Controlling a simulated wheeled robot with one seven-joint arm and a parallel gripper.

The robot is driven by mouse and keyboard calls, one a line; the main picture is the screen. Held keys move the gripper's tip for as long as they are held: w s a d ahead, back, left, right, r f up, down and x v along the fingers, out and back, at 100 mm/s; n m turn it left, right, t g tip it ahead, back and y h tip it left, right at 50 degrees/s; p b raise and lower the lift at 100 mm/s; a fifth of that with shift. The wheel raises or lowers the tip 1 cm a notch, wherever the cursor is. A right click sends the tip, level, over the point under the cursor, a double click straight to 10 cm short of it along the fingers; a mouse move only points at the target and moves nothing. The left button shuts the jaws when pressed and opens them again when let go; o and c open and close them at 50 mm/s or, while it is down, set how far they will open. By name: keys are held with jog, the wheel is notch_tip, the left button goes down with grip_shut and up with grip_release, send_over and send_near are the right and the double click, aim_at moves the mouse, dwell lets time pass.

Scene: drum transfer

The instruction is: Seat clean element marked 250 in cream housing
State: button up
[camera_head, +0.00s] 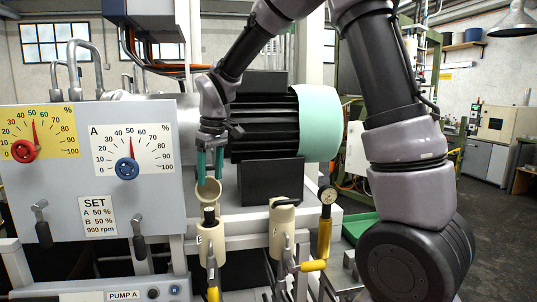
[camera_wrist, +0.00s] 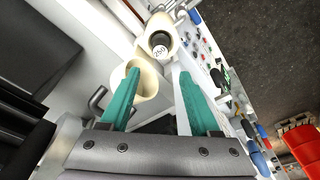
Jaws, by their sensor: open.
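My gripper (camera_head: 210,178) is open and empty, its two teal fingers pointing down just above an open cream cup-shaped part (camera_head: 208,190). In the wrist view, the left finger of my gripper (camera_wrist: 158,74) overlaps this cup (camera_wrist: 148,86) in the picture. A dark round element marked 250 (camera_wrist: 160,48) sits inside a cream round housing (camera_wrist: 153,22) beyond the fingertips. In the head view, the dark element (camera_head: 209,215) shows at the top of the cream housing lettered B (camera_head: 204,243), in front of the cup. How deep it sits is unclear.
The grey control panel (camera_head: 90,230) is at left. A motor with a mint end cover (camera_head: 318,123) stands behind.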

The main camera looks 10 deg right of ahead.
jog(key=s+d+r+m+t, duration=0.1)
jog(key=s+d+r+m, duration=0.15)
jog(key=d+r, duration=0.5)
jog(key=s+d+r+m+t, duration=0.2)
jog(key=s+d+m, duration=0.3)
jog(key=s+d, duration=0.3)
jog(key=s+d+r+m+t, duration=0.2)
jog(key=s+d+r+m, duration=0.2)
jog(key=s+d, duration=0.4)
jog(key=shift+m+t+y, duration=0.4)
jog(key=shift+m, duration=0.25)
jog(key=shift+d+r, duration=0.1)
